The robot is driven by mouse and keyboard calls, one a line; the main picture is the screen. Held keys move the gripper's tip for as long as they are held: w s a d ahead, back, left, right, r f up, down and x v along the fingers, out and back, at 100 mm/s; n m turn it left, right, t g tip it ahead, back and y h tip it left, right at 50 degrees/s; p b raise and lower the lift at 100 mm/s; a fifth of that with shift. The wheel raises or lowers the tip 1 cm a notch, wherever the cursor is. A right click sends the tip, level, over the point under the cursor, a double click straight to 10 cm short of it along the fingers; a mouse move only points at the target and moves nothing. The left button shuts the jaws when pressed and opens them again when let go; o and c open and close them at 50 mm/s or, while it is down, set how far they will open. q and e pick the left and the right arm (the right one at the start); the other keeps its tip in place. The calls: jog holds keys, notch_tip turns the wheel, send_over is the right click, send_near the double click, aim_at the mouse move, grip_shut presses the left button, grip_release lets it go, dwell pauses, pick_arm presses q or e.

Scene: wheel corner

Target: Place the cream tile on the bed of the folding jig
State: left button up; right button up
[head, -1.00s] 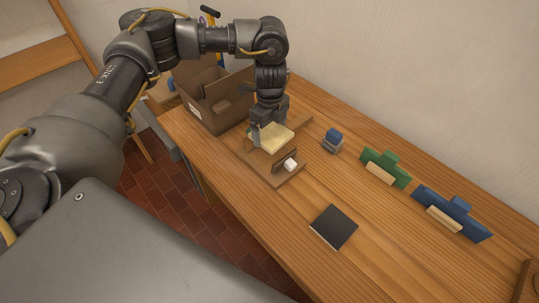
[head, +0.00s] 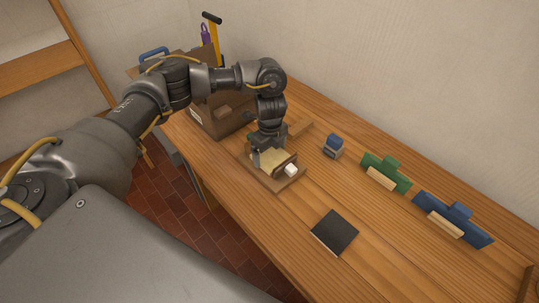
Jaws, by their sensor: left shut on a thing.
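The cream tile (head: 272,161) is low over the wooden folding jig (head: 278,185), between the jig's raised parts. I cannot tell whether it touches the bed. My left gripper (head: 262,158) points down from above and is shut on the tile's far-left side. The gripper hides part of the tile and much of the bed. A small white block (head: 291,169) shows at the jig's right side. My right gripper is not in view.
A brown cardboard box (head: 215,120) stands behind the jig. A blue-and-grey block (head: 333,146), a green holder (head: 385,174), a blue holder (head: 452,218) and a black book-like slab (head: 335,231) are on the wooden table (head: 290,230). The table's front-left edge drops to a tiled floor.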

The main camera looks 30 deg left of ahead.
aim_at(270, 155)
pick_arm(q)
jog(key=shift+w+f, duration=0.15)
jog(key=shift+f, duration=0.8)
jog(key=o, duration=1)
jog(key=shift+f, duration=0.1)
jog(key=shift+r, duration=0.2)
notch_tip(270, 155, up, 12)
